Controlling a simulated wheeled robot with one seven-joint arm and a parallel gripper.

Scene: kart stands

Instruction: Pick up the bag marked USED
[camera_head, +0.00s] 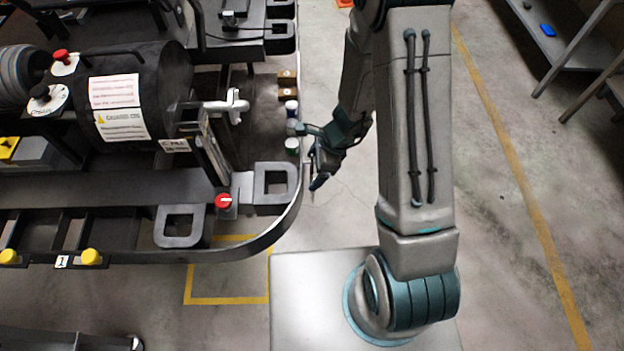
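I cannot make out a bag marked USED in the head view. My gripper (311,160) is beside the curved metal rim of the kart stand (292,222), to the right of a short row of small items. Dark teal parts of it reach left toward the row and down along the rim. It is small and seen from above, so its finger gap and anything between the fingers are unclear. I cannot tell whether it touches the items.
A grey shelf (560,45) stands at upper right. Floor right of my arm is clear.

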